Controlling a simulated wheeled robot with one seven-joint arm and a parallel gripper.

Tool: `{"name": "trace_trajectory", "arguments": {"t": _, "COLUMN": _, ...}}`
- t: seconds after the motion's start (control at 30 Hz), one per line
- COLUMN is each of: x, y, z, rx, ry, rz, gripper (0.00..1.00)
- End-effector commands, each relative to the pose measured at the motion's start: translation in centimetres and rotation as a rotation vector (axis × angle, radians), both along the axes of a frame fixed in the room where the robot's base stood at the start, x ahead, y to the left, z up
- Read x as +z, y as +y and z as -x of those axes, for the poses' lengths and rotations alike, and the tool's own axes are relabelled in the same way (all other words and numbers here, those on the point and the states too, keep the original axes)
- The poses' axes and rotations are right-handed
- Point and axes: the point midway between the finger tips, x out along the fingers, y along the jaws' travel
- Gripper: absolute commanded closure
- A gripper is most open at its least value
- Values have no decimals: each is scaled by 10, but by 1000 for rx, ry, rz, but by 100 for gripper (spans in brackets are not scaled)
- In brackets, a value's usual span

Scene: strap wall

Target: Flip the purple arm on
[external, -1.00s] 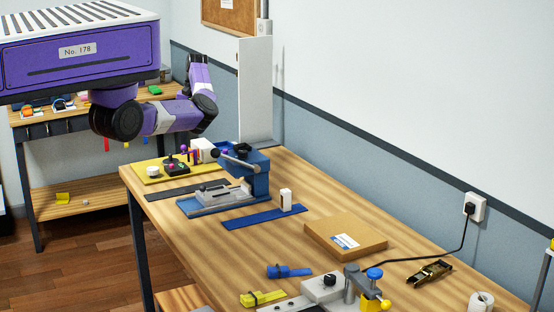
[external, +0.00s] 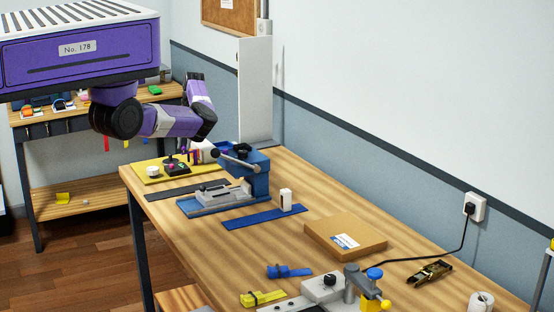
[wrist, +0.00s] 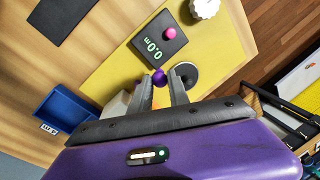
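The purple arm's round purple tip (wrist: 159,76) shows in the wrist view between the fingertips of my gripper (wrist: 161,80). The fingers stand apart, with a gap around the ball; I cannot tell whether either one touches it. The rest of the purple arm is hidden or too small to make out. Beside it is a black box (wrist: 150,50) with a green "0.0" readout and a pink ball knob (wrist: 169,32). These sit on a yellow board (wrist: 115,75); it also shows at the table's far left corner in the external view (external: 150,180).
A white knob (wrist: 204,8) and a dark disc (wrist: 187,75) are on the board. A blue vise-like fixture (external: 258,180) stands close to its right. A blue strip (external: 250,219), a cardboard box (external: 345,238) and a clamp (external: 430,272) lie nearer the camera.

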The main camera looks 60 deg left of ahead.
Motion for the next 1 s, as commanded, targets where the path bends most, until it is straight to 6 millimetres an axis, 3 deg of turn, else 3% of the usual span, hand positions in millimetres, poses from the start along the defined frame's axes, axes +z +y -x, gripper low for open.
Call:
{"name": "trace_trajectory", "arguments": {"t": 0.07, "x": 0, "y": 0, "z": 0, "rx": 0, "ry": 0, "rz": -1, "gripper": 100}}
{"name": "trace_trajectory", "arguments": {"t": 0.33, "x": 3, "y": 2, "z": 1, "rx": -22, "ry": 2, "rz": -1, "gripper": 100}}
{"name": "trace_trajectory", "arguments": {"t": 0.73, "x": 4, "y": 13, "z": 1, "rx": -266, "ry": 3, "rz": -1, "gripper": 100}}
{"name": "trace_trajectory", "arguments": {"t": 1.0, "x": 1, "y": 15, "z": -1, "rx": -315, "ry": -1, "rz": -2, "gripper": 100}}
